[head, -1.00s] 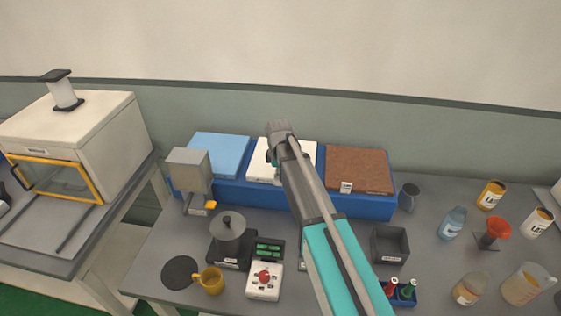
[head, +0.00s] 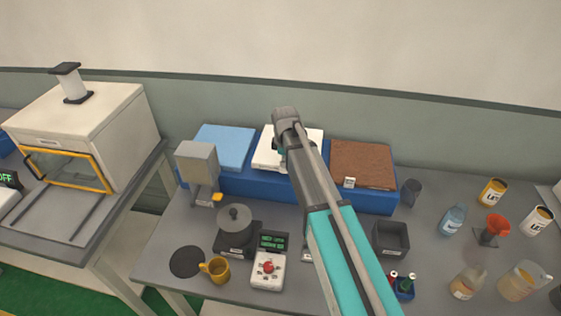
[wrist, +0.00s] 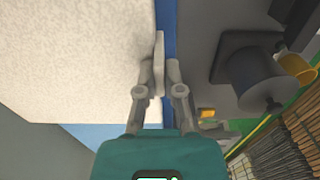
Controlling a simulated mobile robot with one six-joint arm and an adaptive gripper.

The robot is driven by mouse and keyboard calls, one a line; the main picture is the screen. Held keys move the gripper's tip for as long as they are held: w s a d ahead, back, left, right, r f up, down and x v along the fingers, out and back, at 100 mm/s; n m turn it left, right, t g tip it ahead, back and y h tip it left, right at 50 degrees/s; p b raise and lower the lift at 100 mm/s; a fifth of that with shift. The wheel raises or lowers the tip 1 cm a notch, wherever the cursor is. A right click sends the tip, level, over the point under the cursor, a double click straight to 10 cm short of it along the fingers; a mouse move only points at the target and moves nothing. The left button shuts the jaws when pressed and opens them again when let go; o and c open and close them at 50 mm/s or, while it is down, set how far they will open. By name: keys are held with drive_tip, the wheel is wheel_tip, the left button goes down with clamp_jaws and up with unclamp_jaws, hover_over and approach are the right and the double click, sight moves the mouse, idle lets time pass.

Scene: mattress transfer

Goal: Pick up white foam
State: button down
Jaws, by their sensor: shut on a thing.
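The white foam (head: 268,154) is a flat slab at the middle of the blue rack, between a light blue slab and a brown slab. My arm hides part of it in the head view. In the wrist view the foam (wrist: 75,55) fills the upper left. My gripper (wrist: 159,85) is at the foam's edge, shut on a thin pale tab there. My gripper (head: 284,150) is mostly hidden behind my wrist in the head view. The foam looks slightly raised from the rack, but the gap beneath is hard to tell.
The light blue slab (head: 222,147) and brown slab (head: 363,163) flank the foam on the blue rack (head: 235,185). A grey device (head: 197,165), pot (head: 234,222) and yellow mug (head: 217,270) stand in front left. Bottles and cans stand at right. An oven (head: 85,130) is at far left.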

drive_tip(key=s+d+r+p, duration=0.4)
drive_tip(key=s+r+p, duration=0.4)
drive_tip(key=s, duration=0.5)
drive_tip(key=shift+r+p, duration=0.3)
drive_tip(key=shift+r, duration=0.4)
drive_tip(key=shift+s, duration=0.1)
